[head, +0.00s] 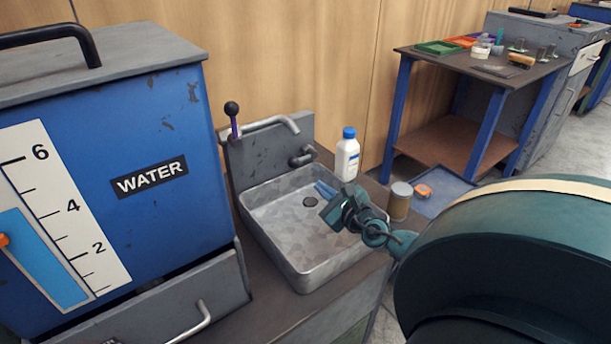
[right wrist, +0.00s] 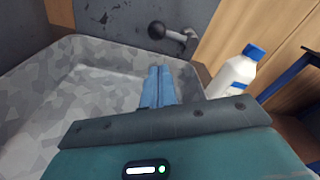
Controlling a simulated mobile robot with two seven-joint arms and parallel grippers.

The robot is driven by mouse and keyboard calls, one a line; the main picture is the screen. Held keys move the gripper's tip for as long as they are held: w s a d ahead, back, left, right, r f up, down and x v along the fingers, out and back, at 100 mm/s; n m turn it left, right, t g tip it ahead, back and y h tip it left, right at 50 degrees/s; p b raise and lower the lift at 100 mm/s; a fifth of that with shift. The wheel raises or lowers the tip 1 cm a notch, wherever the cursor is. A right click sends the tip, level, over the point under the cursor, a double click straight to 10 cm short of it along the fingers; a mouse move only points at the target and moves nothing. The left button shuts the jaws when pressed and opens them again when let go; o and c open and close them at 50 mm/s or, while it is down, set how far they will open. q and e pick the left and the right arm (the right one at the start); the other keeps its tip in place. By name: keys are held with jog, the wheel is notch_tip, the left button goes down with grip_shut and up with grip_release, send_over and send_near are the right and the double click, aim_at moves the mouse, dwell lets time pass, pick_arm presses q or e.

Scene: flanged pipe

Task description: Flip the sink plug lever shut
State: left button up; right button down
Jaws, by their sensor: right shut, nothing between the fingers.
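A short dark lever (head: 303,157), likely the plug lever, sits low on the right of the sink's back panel. In the right wrist view its black ball knob (right wrist: 157,30) and grey stem show beyond my fingers. My right gripper (head: 325,189) is over the sink's right back part. Its blue fingers (right wrist: 158,75) are shut together, empty, and point toward the lever, apart from it. My left gripper is out of view.
A spout (head: 272,123) and a purple lever with a black ball (head: 232,116) top the back panel. A white bottle with a blue cap (head: 347,158) and a can (head: 400,203) stand right of the sink. A blue water tank (head: 165,135) stands left.

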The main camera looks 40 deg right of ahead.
aim_at(303, 158)
jog(key=w+d+b, duration=0.1)
jog(key=w, duration=0.7)
jog(key=shift+f, duration=0.25)
jog(key=shift+r+m, duration=0.3)
jog(key=shift+m, duration=0.2)
